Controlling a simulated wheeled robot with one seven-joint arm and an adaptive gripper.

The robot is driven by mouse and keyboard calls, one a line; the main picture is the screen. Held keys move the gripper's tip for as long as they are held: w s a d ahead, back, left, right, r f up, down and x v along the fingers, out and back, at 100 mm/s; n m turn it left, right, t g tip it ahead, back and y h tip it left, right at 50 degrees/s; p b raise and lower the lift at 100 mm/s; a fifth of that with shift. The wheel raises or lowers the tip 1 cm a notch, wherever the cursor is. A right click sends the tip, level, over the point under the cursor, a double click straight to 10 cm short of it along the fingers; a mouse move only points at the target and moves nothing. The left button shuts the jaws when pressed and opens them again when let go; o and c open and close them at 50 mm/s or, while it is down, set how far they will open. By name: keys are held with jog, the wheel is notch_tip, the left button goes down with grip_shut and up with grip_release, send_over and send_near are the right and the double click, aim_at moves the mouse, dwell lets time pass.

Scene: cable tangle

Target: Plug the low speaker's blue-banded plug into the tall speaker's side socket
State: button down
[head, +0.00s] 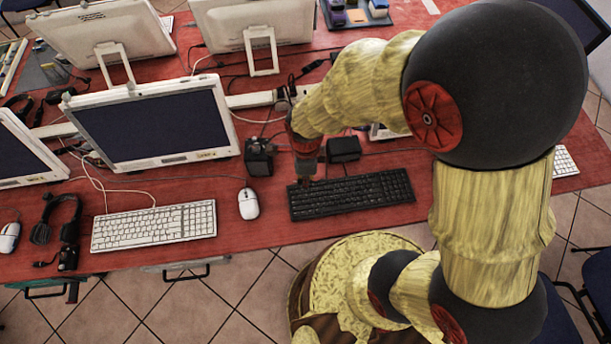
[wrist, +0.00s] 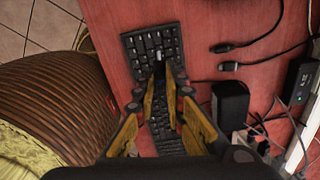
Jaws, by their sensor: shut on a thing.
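The tall speaker (head: 259,157) is a black upright box left of my gripper in the head view; its side socket cannot be made out. The low speaker (head: 343,149) is a squat black box right of my gripper, and it also shows in the wrist view (wrist: 230,102). My gripper (head: 305,182) is over the left end of the black keyboard. In the wrist view its fingers (wrist: 165,72) are shut on a small dark thing with a pale tip (wrist: 158,57), which looks like the plug. Its blue band cannot be made out.
The black keyboard (head: 352,194) lies under my gripper. A white mouse (head: 248,203) and a white keyboard (head: 153,226) are to the left, before a monitor (head: 152,125).

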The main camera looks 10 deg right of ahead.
dwell(0.3)
jog(key=shift+d+f, duration=0.2)
jog(key=shift+f, duration=0.1)
jog(key=w+f+b, duration=0.2)
jog(key=w+f, duration=0.2)
jog(key=w, duration=0.8)
jog(key=a, duration=0.2)
jog(key=w+a, duration=0.1)
jog(key=a, duration=0.1)
jog(key=shift+a+r, duration=0.1)
jog(key=shift+a, duration=0.2)
dwell(0.4)
jog(key=shift+w+a, duration=0.15)
jog(key=shift+a, duration=0.65)
jog(key=shift+w+a, duration=0.15)
jog(key=shift+a, duration=0.6)
dwell(1.0)
jog(key=c, duration=1.8)
grip_release()
